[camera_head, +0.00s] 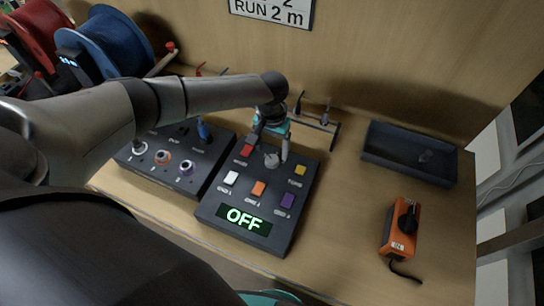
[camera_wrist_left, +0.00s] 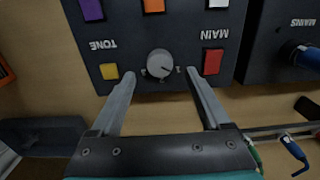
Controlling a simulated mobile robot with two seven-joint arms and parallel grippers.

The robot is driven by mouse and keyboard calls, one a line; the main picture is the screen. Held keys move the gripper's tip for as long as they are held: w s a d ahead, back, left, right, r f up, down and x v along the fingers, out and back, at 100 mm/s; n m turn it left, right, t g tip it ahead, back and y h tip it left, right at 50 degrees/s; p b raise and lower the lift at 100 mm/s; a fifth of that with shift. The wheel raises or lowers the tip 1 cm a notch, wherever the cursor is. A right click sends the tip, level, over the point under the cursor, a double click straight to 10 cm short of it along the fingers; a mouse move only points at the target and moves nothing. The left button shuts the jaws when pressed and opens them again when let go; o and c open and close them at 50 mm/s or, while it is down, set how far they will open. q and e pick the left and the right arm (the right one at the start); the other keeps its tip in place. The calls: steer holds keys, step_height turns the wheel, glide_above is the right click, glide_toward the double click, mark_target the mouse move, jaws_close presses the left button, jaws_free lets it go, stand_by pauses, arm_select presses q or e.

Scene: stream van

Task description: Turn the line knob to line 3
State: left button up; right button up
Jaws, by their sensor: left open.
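The line knob is a small round grey knob (camera_head: 271,160) at the far end of the dark control panel (camera_head: 210,209). It also shows in the left wrist view (camera_wrist_left: 160,63), with small digits beside it; its exact setting is too small to read. My left gripper (camera_head: 270,148) is open above the panel at the knob. In the left wrist view its fingers (camera_wrist_left: 161,74) lie on either side of the knob, with a gap to each side. The panel's display (camera_head: 244,219) reads OFF in green. My right gripper is not in view.
Red (camera_head: 246,150), yellow (camera_head: 299,170), white, orange and purple buttons surround the knob. A second dark panel (camera_head: 205,172) stands left. Right are a dark tray (camera_head: 373,157) and an orange switch box (camera_head: 389,235). Cable reels (camera_head: 110,40) stand back left; a sign (camera_head: 272,10) reads RUN 2 m.

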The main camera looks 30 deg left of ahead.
mark_target(272, 159)
arm_select(q)
steer(key=shift+f+b, duration=0.4)
steer(key=shift+f, duration=1.7)
jaws_close()
